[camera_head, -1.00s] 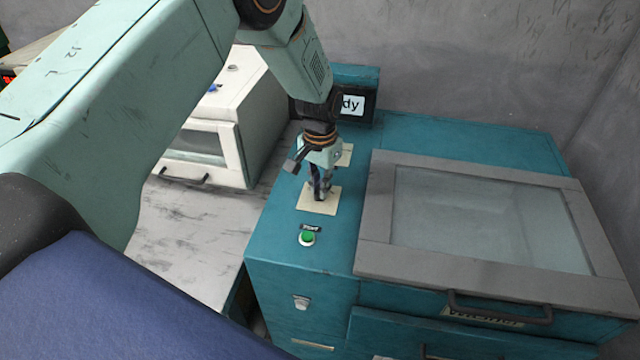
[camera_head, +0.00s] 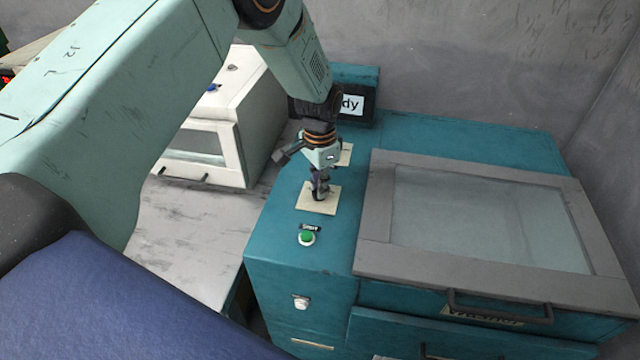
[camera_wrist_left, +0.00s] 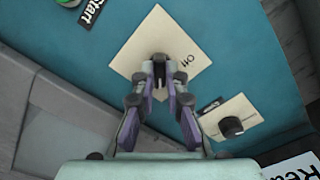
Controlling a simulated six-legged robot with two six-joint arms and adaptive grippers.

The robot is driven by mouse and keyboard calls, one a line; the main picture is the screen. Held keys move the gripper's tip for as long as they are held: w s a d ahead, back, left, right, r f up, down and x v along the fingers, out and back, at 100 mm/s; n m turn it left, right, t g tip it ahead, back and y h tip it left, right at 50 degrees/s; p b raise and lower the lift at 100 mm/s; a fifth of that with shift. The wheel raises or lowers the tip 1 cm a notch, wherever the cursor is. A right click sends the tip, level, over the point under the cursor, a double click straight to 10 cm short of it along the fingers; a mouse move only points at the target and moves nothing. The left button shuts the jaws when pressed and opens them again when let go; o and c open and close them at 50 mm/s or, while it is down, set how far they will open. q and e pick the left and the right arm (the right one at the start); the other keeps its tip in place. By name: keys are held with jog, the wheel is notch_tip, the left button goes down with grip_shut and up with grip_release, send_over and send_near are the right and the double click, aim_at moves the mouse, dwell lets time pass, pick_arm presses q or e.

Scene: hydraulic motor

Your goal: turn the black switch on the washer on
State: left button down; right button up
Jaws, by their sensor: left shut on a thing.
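The washer is a teal cabinet (camera_head: 430,135) with a cream switch plate (camera_head: 312,207) on its top left. In the left wrist view, the plate (camera_wrist_left: 150,30) reads "Off" to one side of the black switch (camera_wrist_left: 159,60). My left gripper (camera_head: 320,193) points down over this plate, and its fingers (camera_wrist_left: 160,78) are closed on the black switch. The fingers hide part of the switch, so I cannot tell its exact angle. My right gripper is not in view.
A green start button (camera_head: 307,239) sits in front of the plate. A second plate with a black knob (camera_wrist_left: 231,126) lies behind, near the display (camera_head: 352,105). The grey-framed glass lid (camera_head: 480,215) is to the right. A white machine (camera_head: 240,110) stands left.

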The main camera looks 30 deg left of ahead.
pick_arm(q)
jog(key=shift+r, duration=0.15)
jog(key=c, duration=1.8)
grip_release()
jog(key=o, duration=0.4)
jog(key=shift+s, duration=0.15)
jog(key=shift+w+r, duration=0.1)
jog(key=shift+w, duration=0.1)
notch_tip(320, 180, up, 12)
jog(key=shift+s+f, duration=0.1)
jog(key=shift+s, duration=0.05)
jog(key=shift+f, duration=0.1)
